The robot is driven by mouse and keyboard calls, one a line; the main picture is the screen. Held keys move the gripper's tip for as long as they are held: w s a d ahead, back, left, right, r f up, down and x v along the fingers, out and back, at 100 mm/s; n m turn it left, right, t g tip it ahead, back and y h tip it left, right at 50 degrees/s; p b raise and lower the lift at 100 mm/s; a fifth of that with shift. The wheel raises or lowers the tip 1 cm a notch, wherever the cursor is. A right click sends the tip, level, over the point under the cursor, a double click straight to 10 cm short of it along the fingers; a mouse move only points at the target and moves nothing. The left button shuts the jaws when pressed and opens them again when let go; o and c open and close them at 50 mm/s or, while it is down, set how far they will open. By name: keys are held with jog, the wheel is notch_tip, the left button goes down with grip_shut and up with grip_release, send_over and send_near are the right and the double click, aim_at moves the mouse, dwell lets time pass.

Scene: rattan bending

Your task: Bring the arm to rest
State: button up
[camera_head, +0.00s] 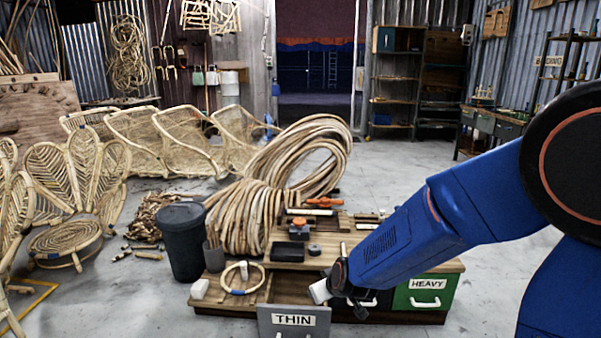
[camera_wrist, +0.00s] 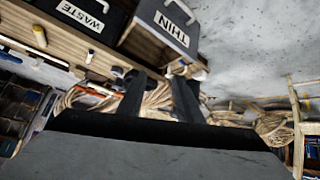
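My blue arm (camera_head: 400,235) reaches in from the right, angled down to the left. My gripper (camera_head: 350,296) is in front of the middle of the low workbench; its fingers are dark and small there. In the wrist view my gripper (camera_wrist: 158,92) shows two dark fingers apart, with no held object visible between them. A small white piece (camera_head: 320,291) shows beside the gripper; I cannot tell what it is. The grey THIN drawer (camera_head: 285,322) stands pulled out left of the gripper. The black WASTE drawer (camera_wrist: 80,17) shows in the wrist view.
A dark bin (camera_head: 182,243) stands left. Floor at back right (camera_head: 410,165) is clear.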

jog(key=s+d+r+m+g+h, duration=0.1)
jog(key=s+d+r, duration=0.4)
jog(key=s, duration=0.5)
jog(key=s+d+r+m+g+h, duration=0.1)
jog(key=s+d+r+m, duration=0.2)
jog(key=s+d, duration=0.7)
jog(key=s+d+r+m+g, duration=0.1)
jog(key=s+d+r+m, duration=0.1)
jog(key=s+d+r, duration=0.5)
jog(key=s+d, duration=0.1)
jog(key=s, duration=0.3)
jog(key=shift+h, duration=0.4)
jog(key=shift+w, duration=0.1)
